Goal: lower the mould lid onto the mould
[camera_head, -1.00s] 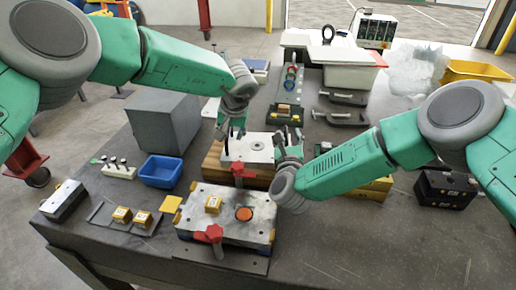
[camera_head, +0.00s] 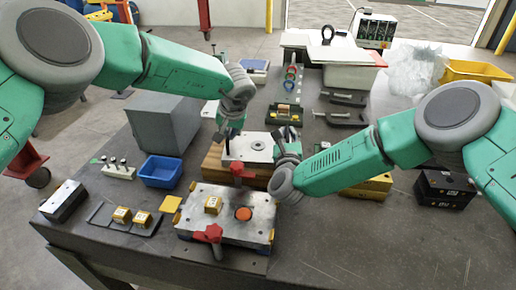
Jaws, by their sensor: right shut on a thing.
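The mould lid (camera_head: 238,148) is a pale metal plate with a round ring on top, at the middle of the view, over a wooden block. I cannot tell whether it touches the block. My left gripper (camera_head: 229,133) points down at the lid's left end; its fingertips are too small to read. My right gripper (camera_head: 285,142) is shut on the lid's right end, its fingers partly hidden by its own wrist. The mould (camera_head: 205,226) is a pale metal block in front, with an orange disc (camera_head: 243,213), a small yellow block (camera_head: 212,205) and red clamps (camera_head: 210,234) at front and back.
A blue bin (camera_head: 161,171) and grey box (camera_head: 165,125) stand left. Yellow blocks (camera_head: 121,215) lie on a dark plate at front left. Black clamps (camera_head: 347,118) lie behind. A black box (camera_head: 444,188) is at right. The front right of the table is clear.

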